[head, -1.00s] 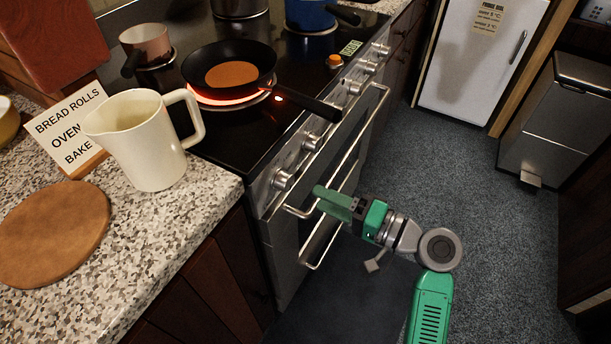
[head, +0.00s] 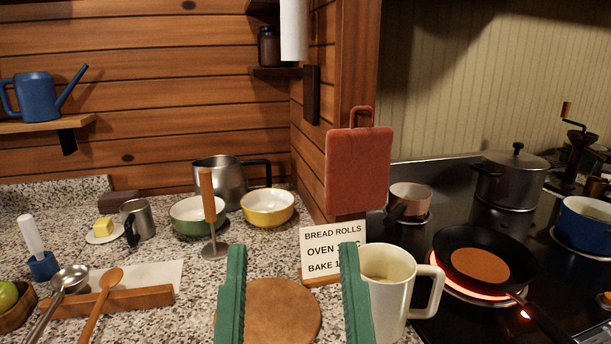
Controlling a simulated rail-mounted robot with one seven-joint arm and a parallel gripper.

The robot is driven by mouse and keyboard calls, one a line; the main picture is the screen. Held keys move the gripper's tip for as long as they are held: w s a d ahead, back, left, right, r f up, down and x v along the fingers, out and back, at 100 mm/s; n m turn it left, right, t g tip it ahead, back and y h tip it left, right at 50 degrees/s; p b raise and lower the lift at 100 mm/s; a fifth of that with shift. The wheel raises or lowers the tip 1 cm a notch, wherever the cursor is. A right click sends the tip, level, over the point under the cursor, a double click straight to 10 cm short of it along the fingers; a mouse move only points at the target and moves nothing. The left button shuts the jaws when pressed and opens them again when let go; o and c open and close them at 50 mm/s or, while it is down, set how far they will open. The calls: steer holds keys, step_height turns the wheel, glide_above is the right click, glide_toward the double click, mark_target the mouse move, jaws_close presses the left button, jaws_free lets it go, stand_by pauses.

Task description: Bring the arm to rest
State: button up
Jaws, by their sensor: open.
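My gripper (head: 293,300) shows at the bottom middle of the head view, with two green fingers pointing up in the picture. The fingers are wide apart and nothing is held between them. Behind them a round brown board (head: 282,312) lies on the speckled counter (head: 150,327). The right finger overlaps the left edge of a cream pitcher (head: 393,290) in the picture; I cannot tell whether they touch. The rest of my arm is out of view.
A bread rolls sign (head: 322,250) stands behind the board. A black pan (head: 455,240) sits on a glowing burner at right. Bowls (head: 267,207), a steel pot (head: 224,180), a spoon rest (head: 110,301) and a watering can (head: 38,93) are at left.

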step_height(320, 180, up, 26)
steer(key=p, duration=2.4)
steer(key=shift+s+a+p, duration=0.2)
steer(key=shift+a+p, duration=0.1)
steer(key=shift+p, duration=0.1)
